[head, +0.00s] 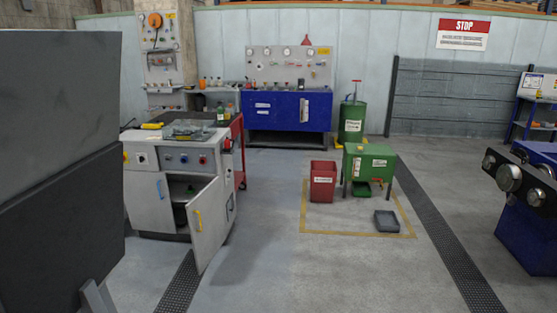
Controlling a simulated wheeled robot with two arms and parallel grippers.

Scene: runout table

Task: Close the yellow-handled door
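The yellow-handled door (207,226) is on the front of a grey cabinet (150,204) at the left. It stands open, swung out toward me, with its yellow handle (198,220) on the face turned to me. The cabinet's dark interior shows behind it, with a shelf and a small dark item. A second door with a blue handle (160,189) is beside the opening on the left and looks shut. Neither of my grippers is in the head view.
Large dark panels (60,150) block the near left. A red bin (322,182), a green box stand (368,165) and a grey tray (386,221) stand right of the door. A blue machine (527,215) is at far right. The floor between is clear.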

